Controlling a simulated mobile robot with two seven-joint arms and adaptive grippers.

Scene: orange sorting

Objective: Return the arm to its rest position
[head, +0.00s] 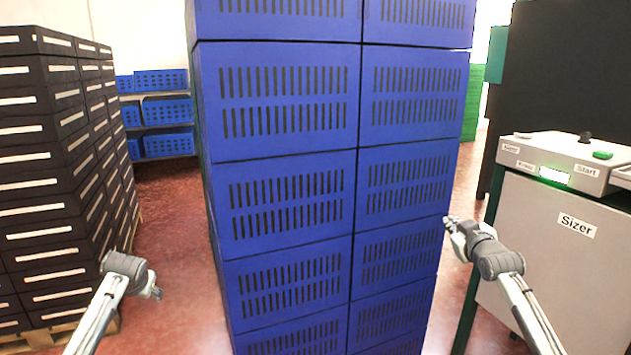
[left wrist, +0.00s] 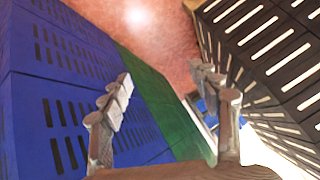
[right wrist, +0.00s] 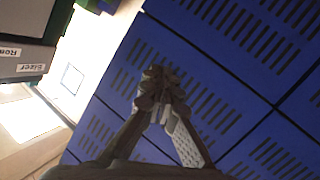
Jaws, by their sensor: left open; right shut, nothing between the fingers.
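My right gripper (head: 452,226) is at the right edge of the tall blue crate stack (head: 285,195) in the head view. In the right wrist view its fingers (right wrist: 160,80) are closed together with nothing between them, and blue crate walls are behind them. My left gripper (head: 157,292) is low at the left of the head view, between the black crates and the blue stack. In the left wrist view its two fingers (left wrist: 165,92) are spread apart and empty. I cannot tell from the views whether the right fingertips touch the blue crates.
Black crates (head: 45,160) stand stacked on a pallet at the left. A Sizer cabinet (head: 560,240) with a control box (head: 560,160) is at the right. Blue crates (head: 165,112) sit on shelves behind. Red floor (head: 175,215) is clear between the stacks.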

